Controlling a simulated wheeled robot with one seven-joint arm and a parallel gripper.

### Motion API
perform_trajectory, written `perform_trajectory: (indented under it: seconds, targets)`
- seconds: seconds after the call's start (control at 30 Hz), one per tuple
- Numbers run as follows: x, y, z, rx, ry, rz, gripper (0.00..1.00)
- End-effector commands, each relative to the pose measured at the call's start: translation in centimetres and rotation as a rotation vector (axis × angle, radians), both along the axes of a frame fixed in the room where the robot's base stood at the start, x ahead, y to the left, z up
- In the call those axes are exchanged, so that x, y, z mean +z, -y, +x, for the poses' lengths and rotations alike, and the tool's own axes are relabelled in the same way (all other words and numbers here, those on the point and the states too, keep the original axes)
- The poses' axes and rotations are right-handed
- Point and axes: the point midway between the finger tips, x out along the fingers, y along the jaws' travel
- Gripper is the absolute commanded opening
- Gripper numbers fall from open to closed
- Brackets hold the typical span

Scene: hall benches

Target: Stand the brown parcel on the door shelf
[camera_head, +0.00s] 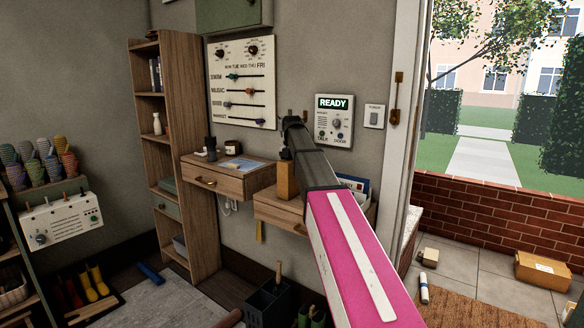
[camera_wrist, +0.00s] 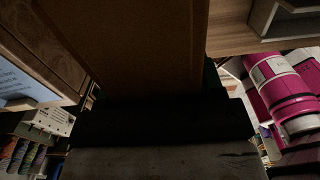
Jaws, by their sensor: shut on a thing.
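My gripper (camera_head: 288,158) is at the end of my pink and grey arm, in front of the wall. It is shut on a brown parcel (camera_head: 286,183), a narrow upright block below the dark jaws. In the wrist view the parcel (camera_wrist: 130,40) is a broad brown face beyond the dark gripper (camera_wrist: 150,120). The door shelf (camera_head: 268,210), a wooden wall shelf beside the door frame, lies behind and below the parcel. My arm hides its right part. I cannot tell whether the parcel touches it.
A second wooden shelf with a drawer (camera_head: 215,182) hangs to the left and bears small items. Blue and white papers (camera_head: 353,184) stand at the door shelf's right end. A READY panel (camera_head: 334,120) is above. Outside, a cardboard box (camera_head: 545,270) lies on the paving.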

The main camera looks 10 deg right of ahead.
Motion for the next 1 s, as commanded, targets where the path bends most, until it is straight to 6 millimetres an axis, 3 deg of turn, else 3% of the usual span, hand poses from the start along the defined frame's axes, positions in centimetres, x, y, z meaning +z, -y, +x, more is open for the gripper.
perform_trajectory:
  seconds: [0.07, 0.1, 0.13, 0.17, 0.57, 1.0]
  targets:
    - [-0.2, 0.0, 0.0, 0.0, 0.0, 0.0, 0.23]
    - [-0.2, 0.0, 0.0, 0.0, 0.0, 0.0, 0.75]
    - [-0.2, 0.0, 0.0, 0.0, 0.0, 0.0, 0.84]
    - [-0.2, 0.0, 0.0, 0.0, 0.0, 0.0, 0.87]
    - [0.7, 0.0, 0.1, 0.0, 0.001, 0.0, 0.87]
    - [8.9, 0.0, 0.1, 0.0, 0.001, 0.0, 0.87]
